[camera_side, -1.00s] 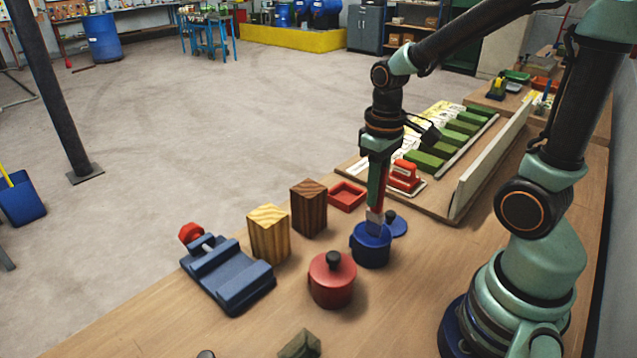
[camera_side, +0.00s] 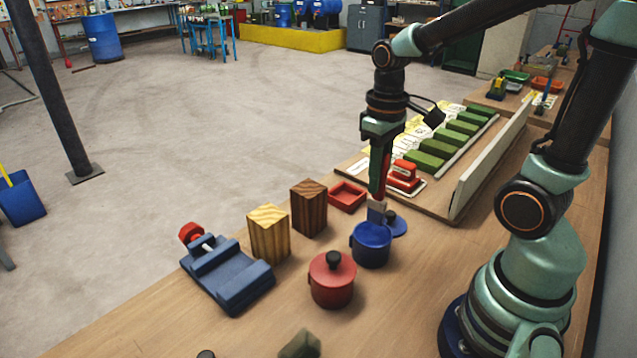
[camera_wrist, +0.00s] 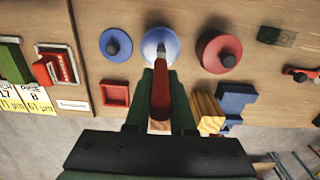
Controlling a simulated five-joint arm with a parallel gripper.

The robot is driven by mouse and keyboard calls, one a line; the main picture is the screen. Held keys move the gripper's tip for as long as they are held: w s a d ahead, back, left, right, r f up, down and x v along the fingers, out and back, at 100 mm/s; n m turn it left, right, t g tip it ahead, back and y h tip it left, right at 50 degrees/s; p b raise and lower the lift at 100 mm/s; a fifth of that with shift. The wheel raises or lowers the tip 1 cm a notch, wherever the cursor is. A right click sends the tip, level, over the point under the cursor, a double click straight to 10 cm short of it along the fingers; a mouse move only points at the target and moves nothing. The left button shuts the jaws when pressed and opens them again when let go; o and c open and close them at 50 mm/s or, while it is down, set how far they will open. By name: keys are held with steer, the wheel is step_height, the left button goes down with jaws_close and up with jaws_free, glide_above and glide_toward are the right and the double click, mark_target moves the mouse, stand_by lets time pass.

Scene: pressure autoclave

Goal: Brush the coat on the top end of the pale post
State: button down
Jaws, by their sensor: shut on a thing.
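My gripper (camera_side: 380,160) is shut on a brush (camera_side: 377,192) with a red handle and grey ferrule, held tip down. The brush also shows in the wrist view (camera_wrist: 160,95). Its tip is at or just above the mouth of the open blue pot (camera_side: 371,248); I cannot tell whether it clears the rim. The pale post (camera_side: 268,238) stands upright to the left of the pot; part of it shows in the wrist view (camera_wrist: 207,110). The state of the coat on its top end is not clear. A dark brown post (camera_side: 309,210) stands just behind it.
A red pot (camera_side: 332,282) with its lid on stands in front of the blue pot. The blue lid (camera_side: 395,224) lies behind it. A blue vice-like block (camera_side: 230,275), a red tray (camera_side: 347,196) and a red stamp-like object (camera_side: 404,177) are nearby.

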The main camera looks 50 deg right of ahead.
mark_target(376, 199)
steer(key=shift+r, duration=2)
